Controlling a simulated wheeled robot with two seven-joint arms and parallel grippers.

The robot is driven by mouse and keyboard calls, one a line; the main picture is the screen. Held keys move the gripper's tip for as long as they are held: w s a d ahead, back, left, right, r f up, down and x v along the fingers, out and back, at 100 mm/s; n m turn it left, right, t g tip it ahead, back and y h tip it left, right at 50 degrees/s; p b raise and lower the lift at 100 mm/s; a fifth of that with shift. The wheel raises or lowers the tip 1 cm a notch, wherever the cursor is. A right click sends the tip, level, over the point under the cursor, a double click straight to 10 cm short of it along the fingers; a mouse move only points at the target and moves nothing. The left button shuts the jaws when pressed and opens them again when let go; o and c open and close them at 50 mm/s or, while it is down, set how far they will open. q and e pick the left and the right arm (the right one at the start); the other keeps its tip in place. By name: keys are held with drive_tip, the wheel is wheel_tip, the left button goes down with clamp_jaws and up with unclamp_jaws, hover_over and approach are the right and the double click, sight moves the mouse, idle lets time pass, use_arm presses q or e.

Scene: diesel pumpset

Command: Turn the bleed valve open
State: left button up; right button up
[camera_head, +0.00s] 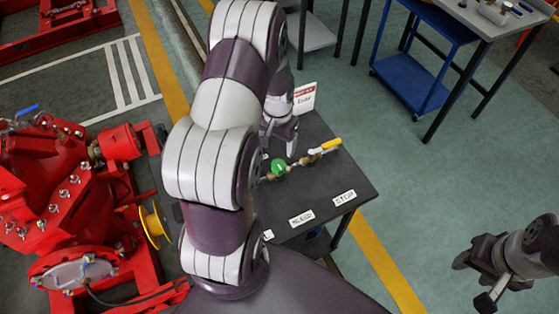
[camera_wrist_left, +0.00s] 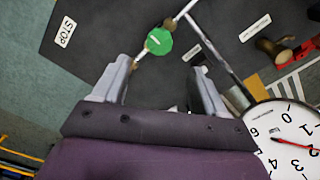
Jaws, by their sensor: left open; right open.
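A green round handle (camera_head: 278,166) sits on a thin pipe run over a dark table (camera_head: 325,215). A yellow lever (camera_head: 331,144) is on the same pipe, further right. A label reading BLEED (camera_head: 301,217) and one reading STOP (camera_head: 344,197) lie near the table's front; I cannot tell which part each names. My left gripper (camera_head: 280,140) is open and empty, just behind the green handle. In the left wrist view the green handle (camera_wrist_left: 158,41) shows beyond the two spread fingertips (camera_wrist_left: 160,85), apart from them. My right gripper (camera_head: 468,262) is open and empty, off the table at the right.
A white dial gauge (camera_wrist_left: 285,135) is close beside the left gripper in the wrist view. A red engine (camera_head: 60,190) stands left of the table. A blue cart (camera_head: 410,80) and a grey bench (camera_head: 490,20) stand at the back right. The green floor between is clear.

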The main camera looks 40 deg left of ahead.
sight(279, 164)
use_arm(q)
drive_tip(key=f, duration=0.6)
drive_tip(key=f+p, duration=0.1)
drive_tip(key=f, duration=0.1)
drive_tip(key=shift+w+f, duration=0.4)
drive_tip(key=shift+s+f, duration=0.25)
drive_tip(key=shift+f, duration=0.3)
use_arm(e)
drive_tip(key=shift+w+r, duration=0.25)
drive_tip(key=shift+r, duration=0.35)
use_arm(q)
drive_tip(key=shift+w+f, duration=0.1)
drive_tip(key=shift+w, duration=0.05)
use_arm(e)
drive_tip(key=shift+w, duration=0.1)
use_arm(q)
drive_tip(key=c, duration=1.1)
